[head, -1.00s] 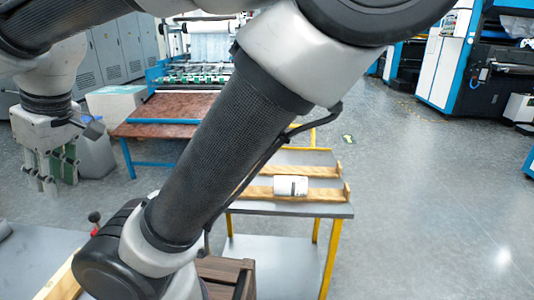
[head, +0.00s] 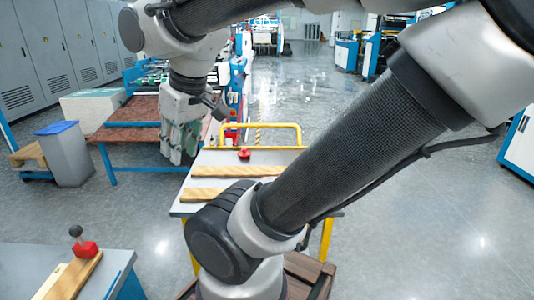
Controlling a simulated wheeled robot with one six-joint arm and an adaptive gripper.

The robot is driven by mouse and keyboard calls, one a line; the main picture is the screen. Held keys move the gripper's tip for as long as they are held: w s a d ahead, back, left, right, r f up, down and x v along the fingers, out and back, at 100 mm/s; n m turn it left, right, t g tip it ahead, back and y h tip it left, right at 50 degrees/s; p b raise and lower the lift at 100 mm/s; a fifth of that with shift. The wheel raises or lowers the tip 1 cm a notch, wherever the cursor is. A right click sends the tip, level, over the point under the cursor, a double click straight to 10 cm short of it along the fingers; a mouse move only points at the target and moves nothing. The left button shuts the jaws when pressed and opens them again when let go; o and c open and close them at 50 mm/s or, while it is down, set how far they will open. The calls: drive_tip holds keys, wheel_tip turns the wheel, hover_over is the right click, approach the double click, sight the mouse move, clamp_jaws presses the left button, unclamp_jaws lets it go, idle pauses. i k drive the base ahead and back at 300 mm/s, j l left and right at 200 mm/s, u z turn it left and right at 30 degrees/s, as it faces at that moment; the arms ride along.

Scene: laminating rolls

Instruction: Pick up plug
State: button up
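A red plug with a black ball knob (head: 85,246) stands on a wooden strip at the lower left. Another red, knob-like piece (head: 244,154) sits on the grey table with yellow rails, at its far part; it may also be a plug. My gripper (head: 178,160) hangs fingers down, left of this second piece and apart from it in the picture. Its green-padded fingers look apart with nothing between them. How high it is above the table is hard to tell.
The grey table (head: 183,208) bears wooden strips (head: 222,171) and has a yellow rail at the back. A brown-topped table (head: 125,134) stands behind on the left, with a grey bin (head: 68,160) beside it. My arm hides the table's right part.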

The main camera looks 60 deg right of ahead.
sight(244, 155)
drive_tip(key=z, duration=0.4)
drive_tip(key=i+j+z, duration=0.1)
drive_tip(key=z, duration=0.3)
drive_tip(key=i+z, duration=0.1)
drive_tip(key=z, duration=0.3)
drive_tip(key=j+z, duration=0.15)
drive_tip(key=z, duration=0.25)
drive_tip(key=k+l+u, duration=0.1)
drive_tip(key=k+l, duration=0.15)
drive_tip(key=k, duration=0.25)
drive_tip(key=u, duration=2.05)
drive_tip(key=z, duration=2.05)
drive_tip(key=i, duration=0.25)
